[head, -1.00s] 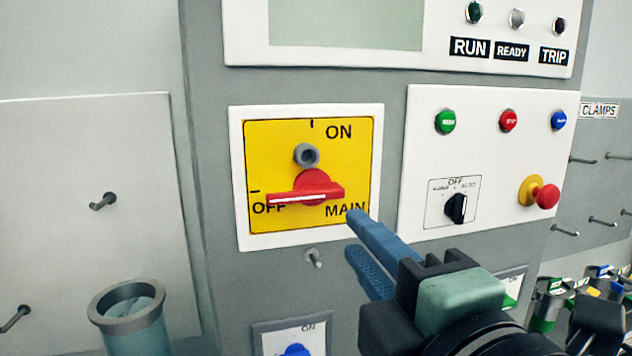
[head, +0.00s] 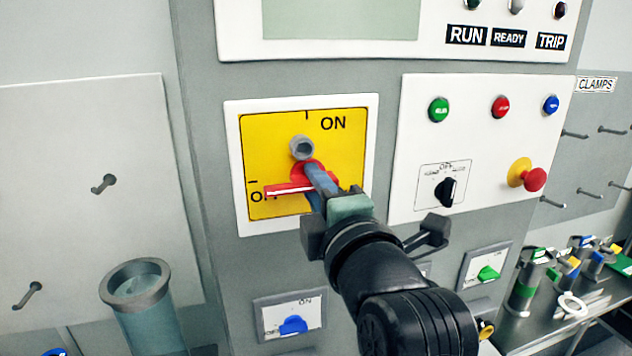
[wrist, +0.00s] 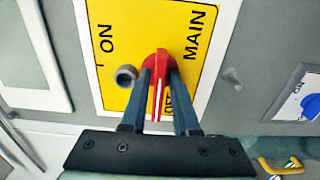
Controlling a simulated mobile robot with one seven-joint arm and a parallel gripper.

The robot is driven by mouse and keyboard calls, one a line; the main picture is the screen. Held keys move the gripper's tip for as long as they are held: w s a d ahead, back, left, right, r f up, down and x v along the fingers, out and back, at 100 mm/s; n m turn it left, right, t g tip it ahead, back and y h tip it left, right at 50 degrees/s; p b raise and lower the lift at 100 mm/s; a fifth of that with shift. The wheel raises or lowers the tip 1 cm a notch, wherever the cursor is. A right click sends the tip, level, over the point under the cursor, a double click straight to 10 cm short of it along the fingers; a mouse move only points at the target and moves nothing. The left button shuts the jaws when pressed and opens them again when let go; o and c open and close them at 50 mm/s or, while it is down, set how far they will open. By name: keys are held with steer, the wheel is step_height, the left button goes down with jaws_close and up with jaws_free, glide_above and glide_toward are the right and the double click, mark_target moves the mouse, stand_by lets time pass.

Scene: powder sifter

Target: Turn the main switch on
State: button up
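The main switch is a red rotary handle (head: 290,186) with a white line on a yellow plate (head: 345,165) marked ON at the top and OFF at the left. Its handle lies horizontal and points left to OFF. My gripper (head: 315,183) is at the handle, its blue fingers covering the handle's right part and the MAIN label in the head view. In the wrist view the red handle (wrist: 158,90) lies between the two fingers (wrist: 160,85), which are apart, one on each side. Whether either finger touches the handle is unclear.
A grey round boss (head: 302,148) sits just above the handle. To the right is a panel with push buttons, a black selector (head: 447,191) and a red emergency knob (head: 533,178). Below are a blue switch (head: 293,325) and a green switch (head: 488,273). A cylinder (head: 140,300) stands lower left.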

jaws_close()
steer(key=shift+m, duration=0.4)
steer(key=m, duration=1.6)
steer(key=shift+m, duration=0.4)
steer(key=shift+f+m, duration=0.1)
steer(key=shift+m, duration=0.2)
jaws_free()
